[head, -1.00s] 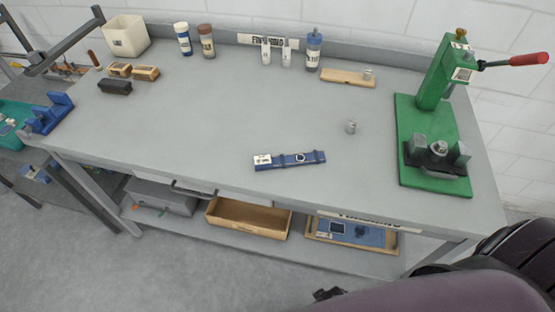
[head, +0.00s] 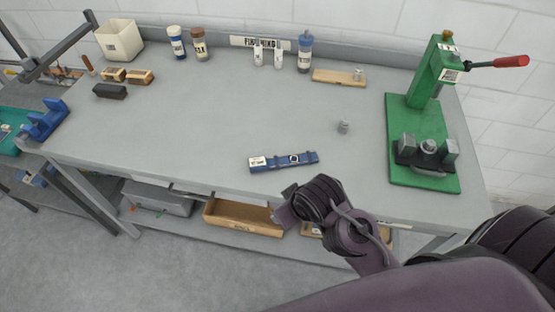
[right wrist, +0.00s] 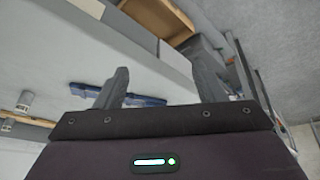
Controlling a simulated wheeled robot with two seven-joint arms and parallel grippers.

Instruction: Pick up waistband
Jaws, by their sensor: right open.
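The waistband, a dark blue band with a white label at its left end, lies flat near the table's front edge in the head view (head: 284,161). It also shows in the right wrist view (right wrist: 150,101), partly hidden behind one finger. My right gripper (head: 281,214) is at the front edge, below and apart from the band in the head picture. In the right wrist view its two fingers (right wrist: 160,78) are spread with nothing held between them. My left gripper is not in view.
A green press (head: 420,140) with a red lever stands at the table's right. A wooden board (head: 335,77) and bottles line the back. A wooden tray (head: 240,226) sits on the lower shelf. The grey tabletop (head: 210,110) is mostly clear.

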